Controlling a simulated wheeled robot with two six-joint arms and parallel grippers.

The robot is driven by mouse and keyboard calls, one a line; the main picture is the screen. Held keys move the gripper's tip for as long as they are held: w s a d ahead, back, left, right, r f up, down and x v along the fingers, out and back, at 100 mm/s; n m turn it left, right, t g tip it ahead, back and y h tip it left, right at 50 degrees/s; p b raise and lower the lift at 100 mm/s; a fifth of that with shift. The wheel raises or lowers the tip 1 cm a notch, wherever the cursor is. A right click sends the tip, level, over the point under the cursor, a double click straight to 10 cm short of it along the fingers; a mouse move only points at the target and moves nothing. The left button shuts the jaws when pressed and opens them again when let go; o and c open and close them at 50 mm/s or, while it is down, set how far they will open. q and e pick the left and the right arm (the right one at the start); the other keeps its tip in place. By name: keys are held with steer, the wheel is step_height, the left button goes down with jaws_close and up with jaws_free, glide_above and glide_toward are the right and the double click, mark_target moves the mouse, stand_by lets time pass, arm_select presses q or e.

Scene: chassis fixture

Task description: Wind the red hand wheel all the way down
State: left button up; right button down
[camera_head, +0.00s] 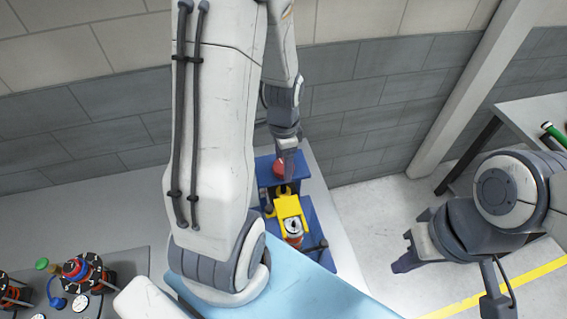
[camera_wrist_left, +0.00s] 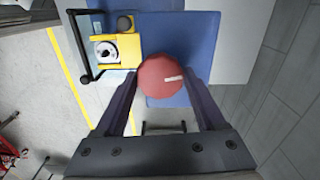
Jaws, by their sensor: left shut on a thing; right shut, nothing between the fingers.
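The red hand wheel (camera_wrist_left: 161,77) sits between the fingers of my left gripper (camera_wrist_left: 160,92) in the left wrist view, with a pale mark on its top. The gripper is shut on it. In the head view the wheel (camera_head: 281,168) is partly hidden by my left gripper (camera_head: 287,165), which reaches down from above. The wheel stands at the far end of the blue fixture (camera_head: 263,166), behind a yellow block (camera_head: 288,207). My right gripper (camera_head: 402,262) is shut and empty, off to the right and well apart from the fixture.
At the lower left is a grey board with several dark round parts (camera_head: 87,272) and coloured knobs. A light blue panel (camera_head: 315,290) is in the foreground. A brick wall stands close behind the fixture. A table with a green cylinder (camera_head: 553,133) is at the far right.

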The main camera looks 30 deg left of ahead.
arm_select(q)
steer(key=m, duration=0.4)
steer(key=shift+m, duration=0.4)
steer(key=m, duration=0.4)
steer(key=shift+m, duration=0.4)
steer(key=m, duration=0.4)
steer(key=shift+m, duration=0.9)
steer(key=m, duration=0.3)
steer(key=shift+m, duration=0.3)
steer(key=o, duration=1.3)
steer(key=shift+r, duration=3.5)
